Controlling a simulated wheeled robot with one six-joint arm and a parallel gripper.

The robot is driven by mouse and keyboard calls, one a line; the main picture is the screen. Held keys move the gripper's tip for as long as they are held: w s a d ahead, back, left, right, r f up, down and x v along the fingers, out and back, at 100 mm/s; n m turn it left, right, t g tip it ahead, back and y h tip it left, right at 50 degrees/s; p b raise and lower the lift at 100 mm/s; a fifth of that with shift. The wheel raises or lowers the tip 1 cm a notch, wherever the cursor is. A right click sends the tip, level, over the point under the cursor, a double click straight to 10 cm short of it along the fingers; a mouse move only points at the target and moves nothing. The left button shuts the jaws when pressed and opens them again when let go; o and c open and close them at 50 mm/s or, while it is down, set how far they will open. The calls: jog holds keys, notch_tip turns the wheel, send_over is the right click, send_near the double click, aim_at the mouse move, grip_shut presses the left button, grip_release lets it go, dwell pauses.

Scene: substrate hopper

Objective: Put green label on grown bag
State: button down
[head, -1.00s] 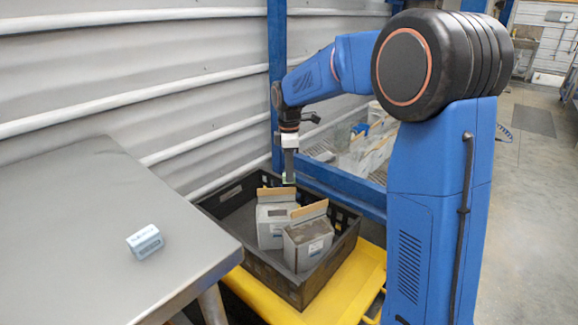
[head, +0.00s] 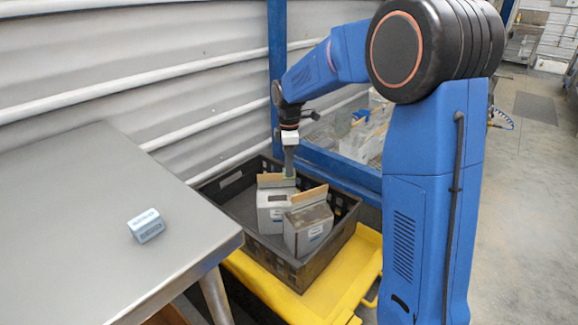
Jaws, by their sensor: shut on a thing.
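Two pale grey bags stand in a black crate (head: 240,186), each with a tan strip along its top. The rear bag (head: 272,208) has a small dark patch on its face. The front bag (head: 308,232) has a darker brownish upper part and a small pale label. I cannot tell which is the grown bag. My gripper (head: 290,175) points down at the rear bag's tan strip. It is shut on a small greenish piece, the green label (head: 289,172), mostly hidden by the fingers. I cannot tell if the label touches the bag.
The crate sits on a yellow cart (head: 340,277). A grey metal table (head: 70,215) fills the left, with a small blue-and-white block (head: 146,226) on it. A blue post (head: 277,65) and ribbed wall stand close behind. The crate's left part is empty.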

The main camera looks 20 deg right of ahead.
dwell(0.3)
jog(key=c, duration=1)
grip_release()
jog(key=shift+r, duration=3.5)
